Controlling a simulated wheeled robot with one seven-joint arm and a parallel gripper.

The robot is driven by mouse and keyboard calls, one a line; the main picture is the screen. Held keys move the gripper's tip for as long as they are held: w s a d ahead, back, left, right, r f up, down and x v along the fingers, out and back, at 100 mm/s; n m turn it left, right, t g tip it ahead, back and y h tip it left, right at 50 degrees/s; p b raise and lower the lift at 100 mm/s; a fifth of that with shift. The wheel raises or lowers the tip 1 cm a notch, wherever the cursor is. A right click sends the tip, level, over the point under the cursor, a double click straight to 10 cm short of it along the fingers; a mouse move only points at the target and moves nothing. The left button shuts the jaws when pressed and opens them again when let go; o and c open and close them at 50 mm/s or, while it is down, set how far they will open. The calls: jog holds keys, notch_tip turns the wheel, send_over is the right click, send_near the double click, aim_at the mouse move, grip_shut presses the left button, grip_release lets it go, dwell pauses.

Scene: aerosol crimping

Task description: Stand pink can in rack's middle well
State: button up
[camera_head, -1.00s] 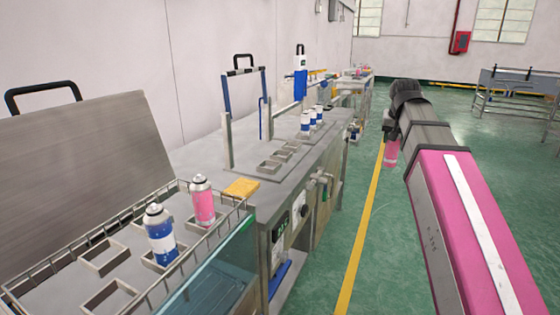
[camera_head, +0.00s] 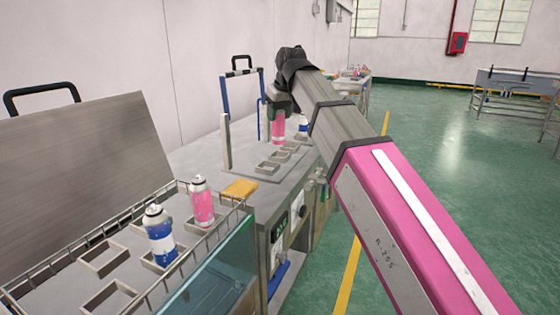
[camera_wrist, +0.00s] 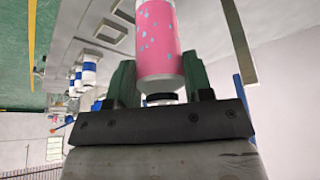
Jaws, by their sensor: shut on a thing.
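My gripper (camera_head: 281,108) is shut on a pink can (camera_head: 278,130) and holds it upright above the bench. In the wrist view the pink can (camera_wrist: 158,38), pink with light blue spots, sits between my green fingers (camera_wrist: 158,75). A low row of square wells (camera_head: 268,168) on a plate lies on the bench below and in front of the can. The near wells look empty. A blue and white can (camera_head: 303,126) stands behind my held can; my arm hides the others of its row, but several show in the wrist view (camera_wrist: 88,75).
At the near left, a wire-railed tray (camera_head: 20,290) with square wells holds a blue and white can (camera_head: 159,236) and another pink can (camera_head: 202,203). A yellow pad (camera_head: 239,188) lies on the bench. A blue and grey upright frame (camera_head: 226,100) stands left of my gripper.

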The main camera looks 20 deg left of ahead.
jog(key=shift+s+a, duration=0.15)
jog(key=shift+a, duration=0.3)
jog(key=w+a+f, duration=0.2)
jog(key=w+f, duration=0.8)
jog(key=w, duration=0.1)
jog(key=shift+a+f, duration=0.2)
jog(key=shift+f, duration=0.2)
jog(key=shift+f, duration=0.1)
jog(key=o, duration=1.2)
jog(key=shift+o, duration=0.2)
jog(key=v, duration=1.2)
jog(key=shift+w+d, duration=0.1)
jog(key=shift+d, duration=0.05)
